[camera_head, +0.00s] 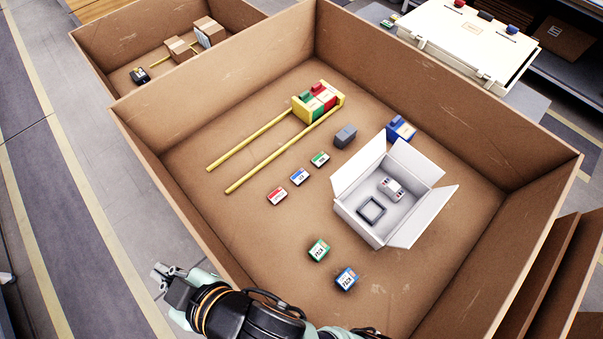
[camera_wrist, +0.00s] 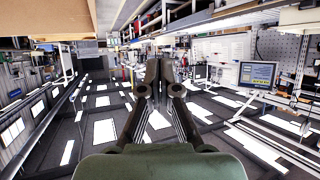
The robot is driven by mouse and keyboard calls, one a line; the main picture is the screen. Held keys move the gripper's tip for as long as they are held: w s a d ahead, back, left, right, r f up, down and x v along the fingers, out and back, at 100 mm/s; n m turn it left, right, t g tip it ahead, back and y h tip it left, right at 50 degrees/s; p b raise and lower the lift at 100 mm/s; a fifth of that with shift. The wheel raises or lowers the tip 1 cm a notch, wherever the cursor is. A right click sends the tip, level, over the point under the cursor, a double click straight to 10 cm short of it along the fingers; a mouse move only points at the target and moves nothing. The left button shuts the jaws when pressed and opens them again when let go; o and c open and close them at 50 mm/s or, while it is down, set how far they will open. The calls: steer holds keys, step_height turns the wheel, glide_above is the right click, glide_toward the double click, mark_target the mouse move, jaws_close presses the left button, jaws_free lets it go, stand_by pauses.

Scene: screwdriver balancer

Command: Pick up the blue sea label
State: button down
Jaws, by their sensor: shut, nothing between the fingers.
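A small white block with a blue edge (camera_head: 299,177) lies on the floor of the large cardboard box, between a red-edged block (camera_head: 277,195) and a green-edged block (camera_head: 320,160). Its lettering is too small to read. Another blue-topped block (camera_head: 346,279), marked like "PACK", lies nearer the front beside a green-topped one (camera_head: 318,251). My gripper (camera_head: 158,274) is outside the box, beyond its left wall, well away from the blocks. In the wrist view my gripper (camera_wrist: 160,68) is shut and empty, with no block in sight.
The box's left wall (camera_head: 185,240) stands between my gripper and the blocks. An open white carton (camera_head: 425,212), a grey block (camera_head: 345,136), a blue block (camera_head: 400,128) and a yellow rack with two rods (camera_head: 270,150) are inside.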

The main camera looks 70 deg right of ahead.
steer(key=c, duration=1.9)
jaws_free()
steer(key=o, duration=1.8)
